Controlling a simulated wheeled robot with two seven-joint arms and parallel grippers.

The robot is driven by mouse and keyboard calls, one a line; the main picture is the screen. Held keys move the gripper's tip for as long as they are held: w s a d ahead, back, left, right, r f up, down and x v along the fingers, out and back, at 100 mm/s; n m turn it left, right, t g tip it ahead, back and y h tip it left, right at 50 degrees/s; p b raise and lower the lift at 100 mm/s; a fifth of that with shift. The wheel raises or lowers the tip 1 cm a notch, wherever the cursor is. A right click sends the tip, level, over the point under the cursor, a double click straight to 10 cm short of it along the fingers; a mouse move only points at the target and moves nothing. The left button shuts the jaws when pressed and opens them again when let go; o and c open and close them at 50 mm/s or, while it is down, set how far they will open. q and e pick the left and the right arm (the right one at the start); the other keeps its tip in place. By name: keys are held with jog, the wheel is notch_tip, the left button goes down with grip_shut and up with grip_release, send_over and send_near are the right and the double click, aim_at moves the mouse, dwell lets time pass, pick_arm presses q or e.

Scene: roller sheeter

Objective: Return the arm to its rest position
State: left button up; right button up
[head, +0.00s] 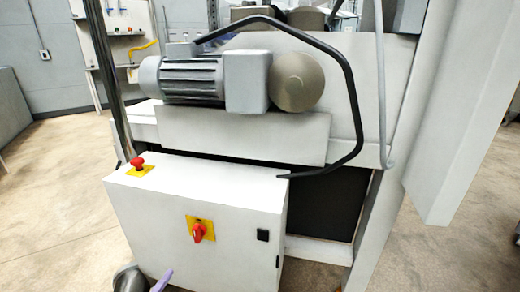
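A dark grey rounded part and a purple part, which seem to belong to my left arm (133,279), show at the bottom edge in the head view. They are low in front of the white control box (160,212). The frame cuts them off, so the gripper's fingers cannot be made out clearly. My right arm and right gripper are not in view. The roller sheeter fills the middle, with a grey motor (195,78) on its side and a bent black bar (345,75) around it.
The control box carries a red emergency button (137,162) and a red rotary switch (199,232) on yellow plates. A large white panel (465,120) stands at the right. Bare floor (55,200) is free at the left.

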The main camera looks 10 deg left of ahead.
pick_arm(q)
jog(key=s+d+f+n+g+y+p, duration=0.1)
jog(key=s+f+n+g+p, duration=0.4)
jog(key=f, duration=0.3)
jog(key=s+d+f+n+g+p, duration=0.1)
jog(key=s+f+n+g+p, duration=0.35)
jog(key=s+f+p, duration=0.35)
jog(key=s+f+n+g+p, duration=0.1)
jog(key=s+f+n+g, duration=0.1)
jog(key=s, duration=0.6)
jog(key=s+a+f+n+g+p, duration=0.1)
jog(key=s+f+n+g+p, duration=0.1)
jog(key=s, duration=0.7)
notch_tip(320, 180, down, 2)
jog(key=shift+s+f+n+g+y, duration=0.25)
jog(key=shift+n+g+y, duration=0.15)
jog(key=shift+n+g, duration=0.55)
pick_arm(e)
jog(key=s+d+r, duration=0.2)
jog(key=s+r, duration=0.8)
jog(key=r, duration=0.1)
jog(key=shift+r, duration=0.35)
pick_arm(q)
jog(key=shift+w, duration=0.1)
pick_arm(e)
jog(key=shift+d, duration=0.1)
